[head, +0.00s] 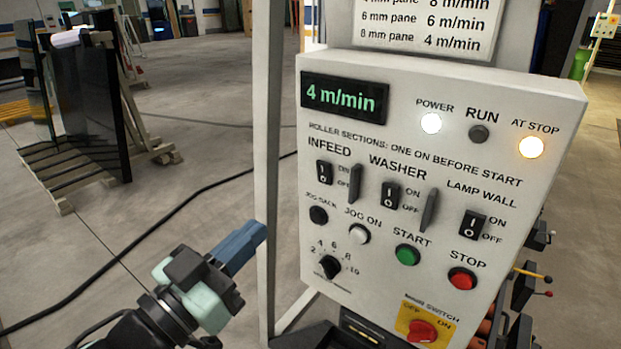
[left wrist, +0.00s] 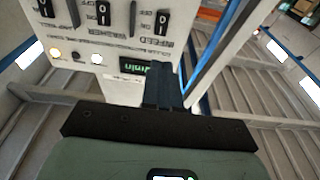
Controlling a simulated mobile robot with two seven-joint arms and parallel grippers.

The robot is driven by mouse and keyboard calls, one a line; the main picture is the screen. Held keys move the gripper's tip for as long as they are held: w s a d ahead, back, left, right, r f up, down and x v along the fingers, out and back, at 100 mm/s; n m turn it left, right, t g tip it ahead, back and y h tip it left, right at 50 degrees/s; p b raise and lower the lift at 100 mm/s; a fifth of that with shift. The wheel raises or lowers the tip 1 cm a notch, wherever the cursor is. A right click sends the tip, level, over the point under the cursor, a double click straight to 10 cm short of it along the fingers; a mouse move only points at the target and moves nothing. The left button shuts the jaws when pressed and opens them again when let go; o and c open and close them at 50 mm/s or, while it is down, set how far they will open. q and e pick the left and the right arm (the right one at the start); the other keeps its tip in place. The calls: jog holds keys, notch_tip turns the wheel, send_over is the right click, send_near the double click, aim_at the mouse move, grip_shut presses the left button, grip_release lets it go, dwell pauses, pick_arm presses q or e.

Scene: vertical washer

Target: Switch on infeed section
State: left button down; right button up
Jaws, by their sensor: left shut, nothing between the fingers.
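The white control panel (head: 450,110) carries a black rocker switch labelled INFEED (head: 325,173), with ON marked above OFF. The infeed switch also shows upside down in the left wrist view (left wrist: 162,22). I cannot tell for certain which side is pressed in. My left gripper (head: 262,232) is shut and empty, its blue fingers pointing up and right, left of the panel and below the infeed switch. The fingers (left wrist: 162,75) also show in the left wrist view, apart from the switch. My right gripper is not in view.
The washer switch (head: 390,196) and lamp wall switch (head: 472,223) sit to the right, with a grey guard (head: 355,183) beside infeed. Below are START (head: 407,254) and STOP (head: 462,279). POWER (head: 430,123) and AT STOP (head: 531,147) glow; RUN (head: 478,134) is dark. A grey post (head: 267,130) stands left.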

pick_arm(q)
send_near(323, 166)
jog(key=x, duration=0.6)
jog(key=shift+w+d+f, duration=0.1)
jog(key=shift+w+f, duration=0.05)
jog(key=shift+w, duration=0.15)
jog(key=shift+w+d, duration=0.1)
jog(key=shift+w, duration=0.05)
jog(key=shift+w+d+r+p, duration=0.1)
jog(key=shift+w+r+p, duration=0.1)
jog(key=shift+p, duration=0.1)
jog(key=shift+s, duration=0.1)
